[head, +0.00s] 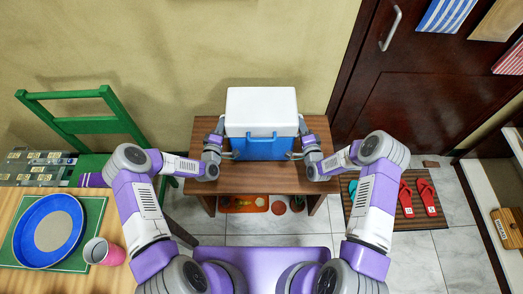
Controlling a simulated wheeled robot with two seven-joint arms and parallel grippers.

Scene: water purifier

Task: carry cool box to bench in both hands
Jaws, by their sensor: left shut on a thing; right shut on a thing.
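The cool box (262,148) is blue with a white lid (262,106). It is upright in the middle of the head view, over the brown wooden bench (258,181) by the wall. I cannot tell for sure whether its underside touches the bench top. My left gripper (222,153) is shut on the cool box at its left side. My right gripper (302,153) is shut on the cool box at its right side. The fingertips are small and partly hidden against the box.
A green chair (92,126) stands left of the bench. A table with a blue plate (72,214) and a cup (97,250) is at the lower left. Red flip-flops (427,196) lie on a mat at right, before a dark door (420,100). Small items lie under the bench.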

